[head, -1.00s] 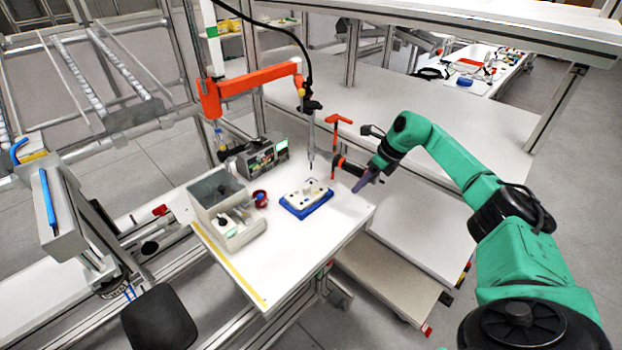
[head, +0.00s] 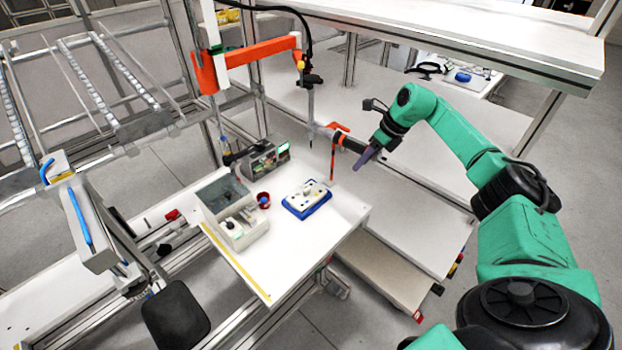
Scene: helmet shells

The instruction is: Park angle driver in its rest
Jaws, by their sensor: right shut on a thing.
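My right gripper (head: 367,157) reaches in from the right above the table's far right corner. It is shut on the angle driver (head: 350,143), a dark tool with an orange band and a greyish front end pointing left. The driver is roughly level and appears in the air, near the top of a red post with a bent top (head: 332,160) on the table. This post may be the rest; I cannot tell whether the driver touches it. The gripper's fingers partly hide the driver's rear. My left gripper is not in view.
A screwdriver (head: 311,100) hangs from an orange arm (head: 255,55). The table's front right is clear.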

